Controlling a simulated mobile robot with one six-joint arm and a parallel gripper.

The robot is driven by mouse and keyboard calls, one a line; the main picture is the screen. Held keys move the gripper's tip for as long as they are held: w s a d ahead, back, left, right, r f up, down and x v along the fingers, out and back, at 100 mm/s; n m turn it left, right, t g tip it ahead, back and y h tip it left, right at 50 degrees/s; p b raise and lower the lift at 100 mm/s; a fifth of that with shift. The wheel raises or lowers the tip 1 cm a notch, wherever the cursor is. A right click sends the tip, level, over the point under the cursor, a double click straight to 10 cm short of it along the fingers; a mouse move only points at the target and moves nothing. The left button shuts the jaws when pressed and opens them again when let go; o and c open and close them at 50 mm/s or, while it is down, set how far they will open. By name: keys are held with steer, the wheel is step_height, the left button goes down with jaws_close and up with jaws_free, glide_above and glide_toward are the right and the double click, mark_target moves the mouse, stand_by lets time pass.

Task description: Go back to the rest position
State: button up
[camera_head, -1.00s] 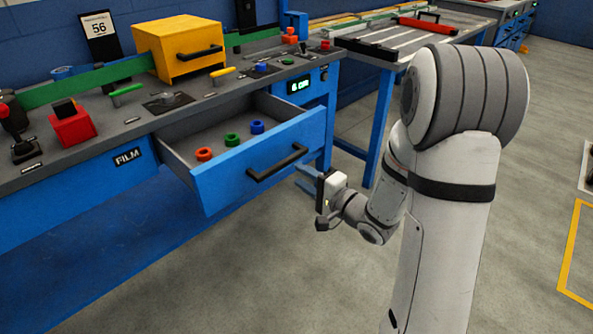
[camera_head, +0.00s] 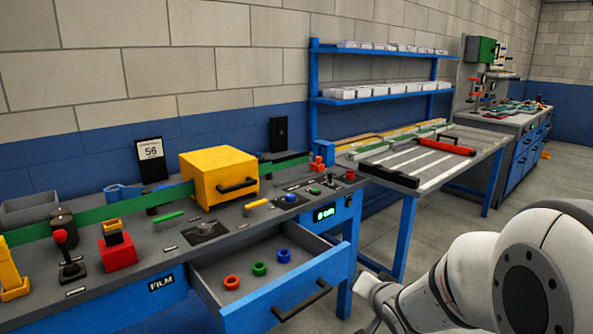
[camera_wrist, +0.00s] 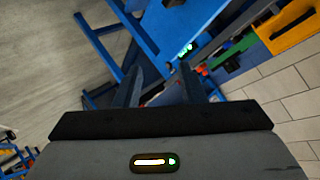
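My gripper (camera_wrist: 160,82) shows in the wrist view with its two dark fingers apart and nothing between them. In the head view my arm is at the lower right, folded low beside the drawer's right end; the fingertips are hidden there. The open drawer (camera_head: 300,284) stands out from the workbench (camera_head: 130,268), and no contact between it and my gripper shows.
The drawer holds a red ring (camera_head: 232,282), a green ring (camera_head: 259,269) and a blue ring (camera_head: 284,256). A yellow box (camera_head: 219,178) stands on the bench. A blue-legged table (camera_head: 440,172) is behind my arm. Grey floor is open at right.

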steer(key=s+r+n+g+p, duration=0.3)
steer(key=s+r+p, duration=0.3)
steer(key=s, duration=0.5)
steer(key=s+r+n+g+h+p, duration=0.1)
steer(key=s+r+n+g+p, duration=0.2)
steer(key=s+r+g+p, duration=0.3)
steer(key=s+r, duration=0.5)
steer(key=shift+s+a+h+p, duration=0.3)
steer(key=shift+a+p, duration=0.05)
steer(key=shift+a, duration=0.05)
